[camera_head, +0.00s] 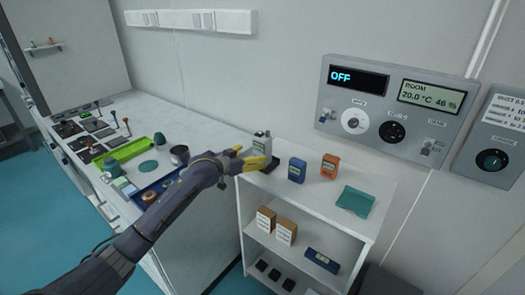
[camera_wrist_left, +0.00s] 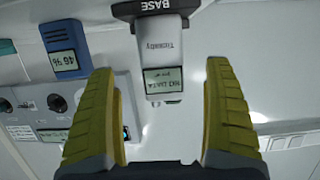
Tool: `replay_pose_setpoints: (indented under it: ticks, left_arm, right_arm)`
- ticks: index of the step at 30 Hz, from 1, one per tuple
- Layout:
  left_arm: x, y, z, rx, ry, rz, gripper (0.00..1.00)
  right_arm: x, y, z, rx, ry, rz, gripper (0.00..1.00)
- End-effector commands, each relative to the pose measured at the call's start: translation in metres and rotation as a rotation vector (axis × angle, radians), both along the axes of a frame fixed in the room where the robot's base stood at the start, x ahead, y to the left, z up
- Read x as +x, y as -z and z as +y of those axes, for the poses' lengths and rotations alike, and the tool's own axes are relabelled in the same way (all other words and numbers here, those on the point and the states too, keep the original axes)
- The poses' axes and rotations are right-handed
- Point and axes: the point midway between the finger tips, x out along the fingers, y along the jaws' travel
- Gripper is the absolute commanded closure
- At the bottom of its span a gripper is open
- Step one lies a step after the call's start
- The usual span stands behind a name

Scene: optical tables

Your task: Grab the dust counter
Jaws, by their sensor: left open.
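A pale grey handheld device (camera_head: 262,142) with a small screen stands in a dark base at the left end of the white shelf top. No readable label names the dust counter. My left gripper (camera_head: 244,157), with yellow fingers, is open at this grey device. In the left wrist view the open fingers (camera_wrist_left: 160,72) appear on either side of the grey device (camera_wrist_left: 168,42), whose screen seems to read "NO DATA" and whose base is marked "BASE". I see no finger contact. A blue device (camera_head: 297,170) and an orange device (camera_head: 330,166) stand to its right. My right gripper is out of view.
Boxes (camera_head: 286,231) and a dark blue device (camera_head: 322,260) sit on the shelf below. The left bench holds a green tray (camera_head: 130,150) and several small items. A control panel (camera_head: 395,112) is on the wall.

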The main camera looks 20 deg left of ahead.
Motion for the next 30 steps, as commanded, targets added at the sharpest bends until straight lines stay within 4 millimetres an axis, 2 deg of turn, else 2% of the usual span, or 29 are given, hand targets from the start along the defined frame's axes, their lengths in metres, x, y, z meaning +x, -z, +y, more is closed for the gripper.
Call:
replay_pose_setpoints:
  ticks: [6,14,24,30]
  left_arm:
    - [0.022,0.007,-0.008,-0.001,0.0,-0.001,0.15]
    - [0.031,0.01,-0.012,-0.001,0.0,-0.001,0.15]
    - [0.064,0.018,-0.023,-0.003,-0.001,0.001,0.15]
    - [0.074,0.022,-0.026,-0.001,0.0,0.0,0.15]
  right_arm:
    - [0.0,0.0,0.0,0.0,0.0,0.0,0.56]
    - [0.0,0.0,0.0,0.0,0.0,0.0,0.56]
    - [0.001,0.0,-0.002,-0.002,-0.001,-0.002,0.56]
    - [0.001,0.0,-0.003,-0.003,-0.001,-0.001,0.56]
